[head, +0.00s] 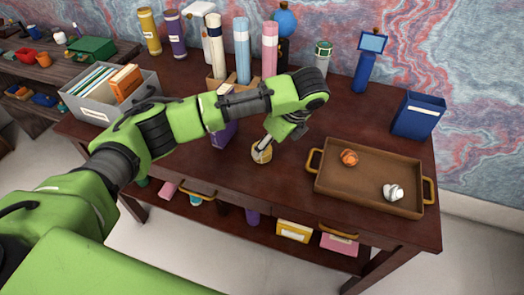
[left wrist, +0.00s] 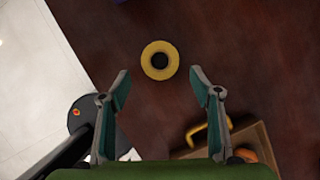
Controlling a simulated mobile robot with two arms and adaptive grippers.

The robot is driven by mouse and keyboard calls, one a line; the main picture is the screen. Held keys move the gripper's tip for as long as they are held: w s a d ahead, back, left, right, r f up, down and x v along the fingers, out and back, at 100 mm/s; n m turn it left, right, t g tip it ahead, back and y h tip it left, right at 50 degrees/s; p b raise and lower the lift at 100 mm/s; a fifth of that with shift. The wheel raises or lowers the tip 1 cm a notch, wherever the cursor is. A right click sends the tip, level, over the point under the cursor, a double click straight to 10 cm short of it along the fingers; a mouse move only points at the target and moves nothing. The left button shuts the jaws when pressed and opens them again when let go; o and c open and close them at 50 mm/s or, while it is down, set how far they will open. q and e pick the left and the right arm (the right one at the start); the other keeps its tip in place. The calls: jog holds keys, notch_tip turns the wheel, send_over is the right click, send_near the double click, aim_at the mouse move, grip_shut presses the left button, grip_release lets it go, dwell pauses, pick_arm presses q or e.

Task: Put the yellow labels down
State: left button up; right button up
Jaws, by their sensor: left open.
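The yellow labels (head: 262,155) are a round roll with a dark centre. They rest on the dark red-brown desk (head: 370,120), near its front edge and left of the tray. In the left wrist view the roll (left wrist: 147,63) shows as a yellow ring just beyond and between my fingertips. My left gripper (head: 266,145) reaches down over the roll from the right and hides part of it. In the left wrist view its two fingers (left wrist: 159,78) are spread apart, with nothing between them. My right gripper is not in view.
A brown tray (head: 335,190) with an orange crumpled piece (head: 349,157) and a white one (head: 393,192) stands at the right. A purple box (head: 222,134) is left of the roll. A grey file bin (head: 90,112), tall tubes (head: 241,50) and a blue bin (head: 418,116) stand farther out.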

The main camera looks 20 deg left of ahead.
pick_arm(q)
jog(key=shift+w+a+f, duration=0.1)
jog(key=shift+f, duration=0.15)
jog(key=x, duration=0.2)
jog(key=a+p+x, duration=0.1)
jog(key=x, duration=0.1)
jog(key=shift+w+r, duration=0.1)
jog(key=shift+w, duration=0.05)
jog(key=shift+w+a+f, duration=0.1)
jog(key=shift+f, duration=0.25)
jog(key=c, duration=1.3)
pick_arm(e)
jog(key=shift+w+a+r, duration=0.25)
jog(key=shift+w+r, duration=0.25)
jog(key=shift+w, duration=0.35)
